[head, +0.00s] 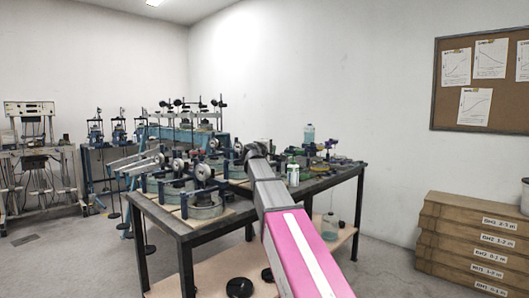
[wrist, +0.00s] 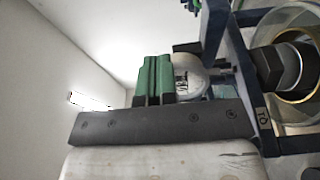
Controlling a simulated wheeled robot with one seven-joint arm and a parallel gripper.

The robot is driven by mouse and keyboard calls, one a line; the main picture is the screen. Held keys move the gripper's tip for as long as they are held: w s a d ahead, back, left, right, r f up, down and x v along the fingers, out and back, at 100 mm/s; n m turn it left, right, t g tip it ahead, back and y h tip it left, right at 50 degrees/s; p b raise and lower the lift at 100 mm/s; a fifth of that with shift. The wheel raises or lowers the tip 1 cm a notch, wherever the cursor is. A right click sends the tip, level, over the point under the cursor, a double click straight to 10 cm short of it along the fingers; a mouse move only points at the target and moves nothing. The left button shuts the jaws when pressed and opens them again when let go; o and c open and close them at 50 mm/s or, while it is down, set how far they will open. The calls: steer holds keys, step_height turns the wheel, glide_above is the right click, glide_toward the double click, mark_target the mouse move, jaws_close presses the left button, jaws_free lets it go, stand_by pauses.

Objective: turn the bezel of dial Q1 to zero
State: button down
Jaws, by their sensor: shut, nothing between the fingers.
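In the wrist view my gripper (wrist: 154,76) has its green fingers together, with nothing between them. A pale round dial (wrist: 192,78) shows just beyond and to the right of the fingers, which hide part of it. Whether the fingers touch its bezel I cannot tell, and its scale and needle are not readable. A small tag (wrist: 262,113) on the blue frame beside it seems to read Q1, turned over. In the head view my arm reaches over the bench and hides the fingers; I cannot pick out Q1 there.
The dark bench (head: 186,229) carries several blue-framed devices with dials and round metal pots (head: 205,206). In the wrist view a large hex nut (wrist: 283,67) and a clear ring stand at the right. Stacked wooden boxes (head: 462,239) stand right of the bench.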

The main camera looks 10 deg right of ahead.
steer(key=shift+w+d+f, duration=0.25)
steer(key=shift+w+f, duration=0.1)
steer(key=shift+f, duration=0.3)
steer(key=shift+w+d+f, duration=0.2)
steer(key=shift+w+f, duration=0.15)
steer(key=shift+f, duration=0.25)
steer(key=shift+w+a+f, duration=0.1)
steer(key=shift+a+f, duration=0.05)
steer(key=shift+f, duration=0.75)
steer(key=shift+s, duration=0.25)
steer(key=shift+s+a, duration=0.1)
steer(key=shift+s, duration=0.75)
steer(key=v, duration=0.4)
steer(key=shift+s+a+r, duration=0.1)
steer(key=shift+s+a, duration=0.1)
